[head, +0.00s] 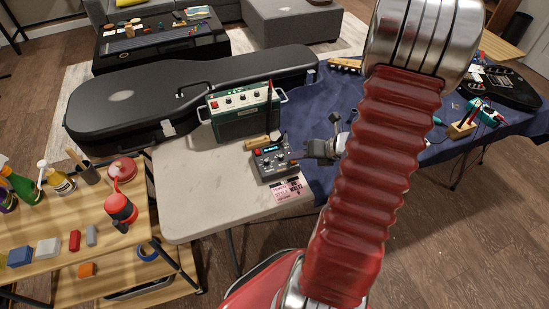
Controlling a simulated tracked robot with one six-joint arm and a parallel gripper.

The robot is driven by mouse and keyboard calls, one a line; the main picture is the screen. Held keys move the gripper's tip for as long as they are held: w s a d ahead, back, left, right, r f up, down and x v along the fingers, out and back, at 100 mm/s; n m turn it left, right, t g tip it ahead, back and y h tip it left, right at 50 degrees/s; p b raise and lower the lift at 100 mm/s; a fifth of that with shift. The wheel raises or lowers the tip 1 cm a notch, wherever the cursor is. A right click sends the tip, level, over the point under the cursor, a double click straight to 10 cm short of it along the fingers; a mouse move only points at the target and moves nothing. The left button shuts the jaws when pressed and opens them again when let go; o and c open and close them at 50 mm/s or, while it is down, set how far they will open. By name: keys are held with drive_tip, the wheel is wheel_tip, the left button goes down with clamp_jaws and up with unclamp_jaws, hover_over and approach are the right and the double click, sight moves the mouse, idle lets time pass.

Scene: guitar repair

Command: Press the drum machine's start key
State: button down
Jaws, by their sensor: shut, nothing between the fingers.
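The drum machine (272,160) is a small dark box with a lit blue-green display. It lies on the pale table (190,195), in front of the green amplifier (241,112). My gripper (301,156) is shut and empty, with its dark tips at the right edge of the drum machine. I cannot tell whether the tips touch it or hover just above. The start key is too small to make out, and my gripper may cover part of the machine's right side.
A black guitar case (130,103) lies behind the amplifier. A pink-and-black card (286,190) lies in front of the drum machine. A blue cloth (410,125) covers the bench at the right. A wooden shelf (60,262) with bottles and blocks stands at the left. My red arm hides the right middle.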

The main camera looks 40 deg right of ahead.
drive_tip(key=shift+r, duration=0.65)
drive_tip(key=shift+r, duration=0.15)
drive_tip(key=shift+r, duration=2.85)
drive_tip(key=shift+n, duration=0.3)
